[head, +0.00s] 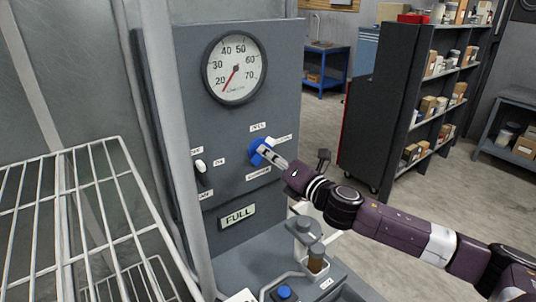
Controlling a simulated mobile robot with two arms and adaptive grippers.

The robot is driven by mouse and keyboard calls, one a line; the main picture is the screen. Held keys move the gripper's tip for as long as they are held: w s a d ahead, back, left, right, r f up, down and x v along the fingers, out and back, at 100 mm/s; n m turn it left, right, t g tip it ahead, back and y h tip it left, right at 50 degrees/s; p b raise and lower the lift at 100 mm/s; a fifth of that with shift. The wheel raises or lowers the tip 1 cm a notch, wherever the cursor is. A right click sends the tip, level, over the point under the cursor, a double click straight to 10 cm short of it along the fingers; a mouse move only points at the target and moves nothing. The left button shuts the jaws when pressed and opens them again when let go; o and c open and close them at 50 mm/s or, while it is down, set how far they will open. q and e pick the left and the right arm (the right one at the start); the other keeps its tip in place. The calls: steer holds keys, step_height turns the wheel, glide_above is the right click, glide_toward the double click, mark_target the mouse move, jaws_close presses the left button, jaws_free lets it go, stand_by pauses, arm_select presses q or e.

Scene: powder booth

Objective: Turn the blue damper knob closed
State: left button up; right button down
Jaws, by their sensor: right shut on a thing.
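The blue damper knob (257,146) is on the front of a grey control panel (225,120), right of its middle, with small white labels around it. My right gripper (264,153) reaches in from the right and is shut on the blue knob. Its fingers cover part of the knob, so the way it points cannot be read clearly. The label wording is too small to read surely. My left gripper is not in view.
A round gauge (234,68) sits above, its red needle near 20. A wire rack (90,215) stands at left. A lower ledge carries a brown jar (316,258) and a blue button (284,292).

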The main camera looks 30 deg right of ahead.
steer(key=shift+f+m+p, duration=0.1)
steer(key=shift+m+p, duration=0.55)
steer(key=shift+m, duration=3.65)
steer(key=c, duration=2)
jaws_free()
steer(key=shift+d, duration=0.1)
steer(key=shift+s+d, duration=0.25)
steer(key=shift+s, duration=1.7)
steer(key=shift+s+d, duration=0.3)
steer(key=shift+s, duration=1.7)
steer(key=shift+s+d, duration=0.25)
steer(key=shift+s, duration=1.7)
